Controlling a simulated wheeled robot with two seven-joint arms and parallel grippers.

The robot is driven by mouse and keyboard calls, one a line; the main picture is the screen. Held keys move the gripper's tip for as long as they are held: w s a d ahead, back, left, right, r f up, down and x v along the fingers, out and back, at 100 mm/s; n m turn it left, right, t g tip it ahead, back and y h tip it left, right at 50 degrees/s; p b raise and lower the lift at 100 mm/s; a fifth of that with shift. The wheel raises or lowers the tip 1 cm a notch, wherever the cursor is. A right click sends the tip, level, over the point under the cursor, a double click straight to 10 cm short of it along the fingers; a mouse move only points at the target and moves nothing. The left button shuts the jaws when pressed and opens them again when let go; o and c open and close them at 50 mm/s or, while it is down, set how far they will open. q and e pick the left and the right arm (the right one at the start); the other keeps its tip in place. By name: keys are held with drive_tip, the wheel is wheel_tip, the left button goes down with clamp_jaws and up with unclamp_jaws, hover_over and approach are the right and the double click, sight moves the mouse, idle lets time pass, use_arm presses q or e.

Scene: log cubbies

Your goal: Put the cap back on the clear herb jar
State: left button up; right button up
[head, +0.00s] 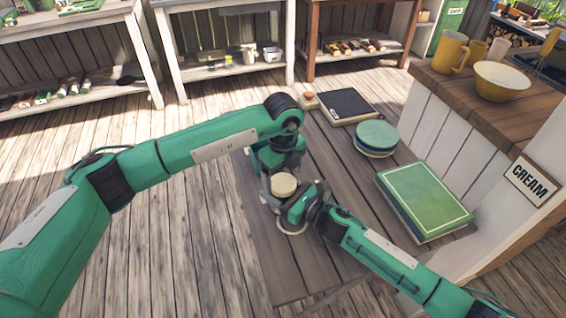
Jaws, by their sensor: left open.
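A round cream-coloured disc, apparently the cap (284,184), shows between my two grippers over the dark plank table (325,180). A pale curved rim (292,231) shows just below it in the picture, partly hidden by my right gripper; it may belong to the clear jar, but I cannot tell. My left gripper (276,174) reaches down from above, right at the disc, open. My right gripper (292,206) comes in from the lower right, close against the disc and the rim; its fingers are hard to make out. Whether the disc rests on a jar is hidden.
A green book-like box (423,200), a round green tin (376,137) and a black flat slab (348,105) lie on the table to the right and back. A wooden counter (480,97) with yellow mugs (451,52) and a bowl (502,81) stands at right. The table's left side looks clear.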

use_arm(q)
drive_tip(key=shift+f, duration=1.05)
drive_tip(key=c, duration=1)
drive_tip(key=m, duration=0.3)
drive_tip(key=shift+m, duration=0.3)
drive_tip(key=shift+c, duration=0.2)
drive_tip(key=o, duration=1.1)
